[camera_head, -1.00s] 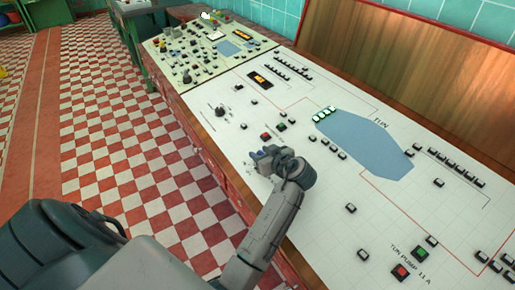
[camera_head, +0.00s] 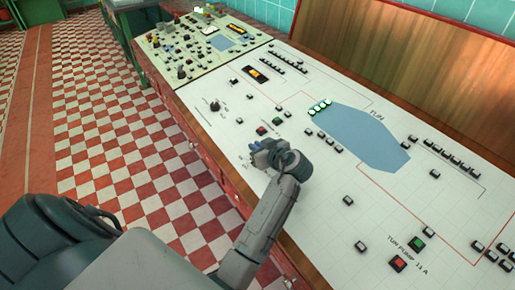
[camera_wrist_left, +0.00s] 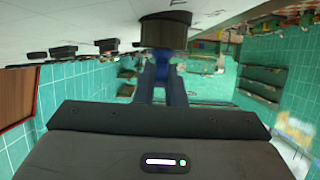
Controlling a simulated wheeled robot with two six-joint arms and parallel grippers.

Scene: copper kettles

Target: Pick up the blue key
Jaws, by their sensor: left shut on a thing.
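My left gripper (camera_head: 258,149) is low over the white control panel (camera_head: 300,165), near its front edge. A small patch of blue shows at its fingertips in the head view; I take it for the blue key (camera_head: 266,146), but its shape cannot be made out. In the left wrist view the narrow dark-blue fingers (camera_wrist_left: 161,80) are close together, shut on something. A black round knob (camera_wrist_left: 165,30) on the panel is right at their tips; I cannot tell whether they touch it. My right gripper is not in view.
A dark knob (camera_head: 215,106), a red button (camera_head: 261,130) and a green button (camera_head: 276,121) stand close beyond the gripper. A blue tun shape (camera_head: 360,138) is printed on the panel. A wooden backboard (camera_head: 400,45) rises behind. Checkered floor (camera_head: 125,160) lies open at left.

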